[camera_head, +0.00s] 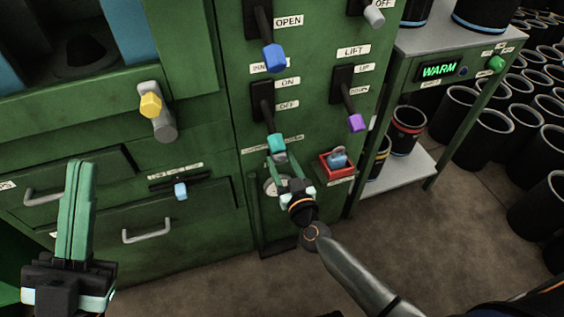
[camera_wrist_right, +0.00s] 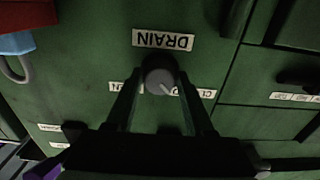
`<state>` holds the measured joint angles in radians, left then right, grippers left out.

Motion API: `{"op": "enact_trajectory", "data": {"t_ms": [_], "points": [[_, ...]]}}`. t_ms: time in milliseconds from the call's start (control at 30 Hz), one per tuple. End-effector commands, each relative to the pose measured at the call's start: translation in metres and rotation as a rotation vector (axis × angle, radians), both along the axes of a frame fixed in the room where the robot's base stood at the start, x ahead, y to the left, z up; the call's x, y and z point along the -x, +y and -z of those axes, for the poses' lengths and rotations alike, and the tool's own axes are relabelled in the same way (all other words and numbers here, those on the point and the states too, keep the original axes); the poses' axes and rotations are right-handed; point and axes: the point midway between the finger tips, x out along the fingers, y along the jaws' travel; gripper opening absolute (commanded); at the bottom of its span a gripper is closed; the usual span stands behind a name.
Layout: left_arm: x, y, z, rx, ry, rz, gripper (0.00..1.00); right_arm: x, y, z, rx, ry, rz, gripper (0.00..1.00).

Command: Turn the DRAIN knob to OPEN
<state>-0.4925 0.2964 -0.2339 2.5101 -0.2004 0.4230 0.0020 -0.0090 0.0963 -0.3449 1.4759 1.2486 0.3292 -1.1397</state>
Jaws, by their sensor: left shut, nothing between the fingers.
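The DRAIN knob (camera_wrist_right: 160,76) is a round grey knob with a pale pointer line, seen in the right wrist view under an upside-down DRAIN label (camera_wrist_right: 162,40). Its line slants to the lower right, toward the side of the partly hidden label starting with CL (camera_wrist_right: 207,93). Another label ending in N (camera_wrist_right: 118,87) is partly covered on the left. My right gripper (camera_wrist_right: 160,80) has its fingers apart, one on each side of the knob; I cannot tell whether they touch it. In the head view my right gripper (camera_head: 287,170) is low at the green panel. My left gripper (camera_head: 77,165) is shut and empty.
A teal-tipped lever (camera_head: 276,144) hangs just above my right gripper. A red box with a blue padlock (camera_head: 338,158) is close on its right. A purple-tipped lever (camera_head: 355,122) is above that. A grey shelf (camera_head: 405,178) stands further right.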

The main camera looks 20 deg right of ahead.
Motion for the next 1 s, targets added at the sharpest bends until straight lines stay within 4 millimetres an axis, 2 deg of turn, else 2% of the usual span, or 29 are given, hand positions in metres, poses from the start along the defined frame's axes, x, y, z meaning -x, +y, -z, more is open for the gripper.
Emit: {"op": "enact_trajectory", "data": {"t_ms": [67,433,767,1000], "points": [[0.0000,0.0000,0.0002,-0.001,0.000,0.001,0.00,0.0000,0.0000,0.0000,0.000,0.000,0.000,0.43],[-0.0001,0.0002,0.0002,-0.002,0.000,-0.001,0.00,0.0000,0.0000,0.0001,0.000,0.000,0.000,0.01],[-0.0002,0.0005,-0.0007,-0.003,-0.001,-0.002,0.00,-0.0001,0.0001,-0.0003,-0.026,0.001,0.000,0.00],[-0.0002,0.0007,-0.0043,-0.008,-0.003,-0.006,0.00,-0.0001,0.0007,-0.0010,-0.146,0.005,-0.001,0.00]]}}
